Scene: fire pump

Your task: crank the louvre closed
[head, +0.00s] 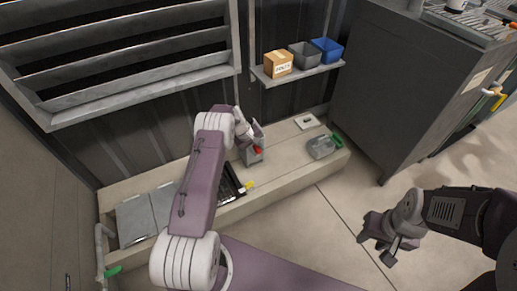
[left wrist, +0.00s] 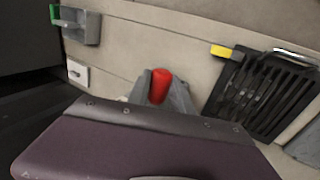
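The louvre (head: 120,57) is on the wall at the upper left of the head view. Its slats are tilted, with dark gaps between them. A red crank knob (head: 258,150) shows by a grey box (head: 252,158) on the ledge below. My left gripper (head: 250,136) reaches down to it. In the left wrist view the red knob (left wrist: 160,86) stands between the two grey fingers, which appear closed against its sides. The crank arm is hidden. My right gripper (head: 377,246) is open and empty over the floor, far from the crank.
The ledge holds a black grate (head: 230,183) with a yellow tab and a grey block with a green part (head: 322,147). A shelf (head: 297,74) holds a carton, a grey bin and a blue bin. A dark cabinet (head: 390,85) stands right. Floor around my right gripper is clear.

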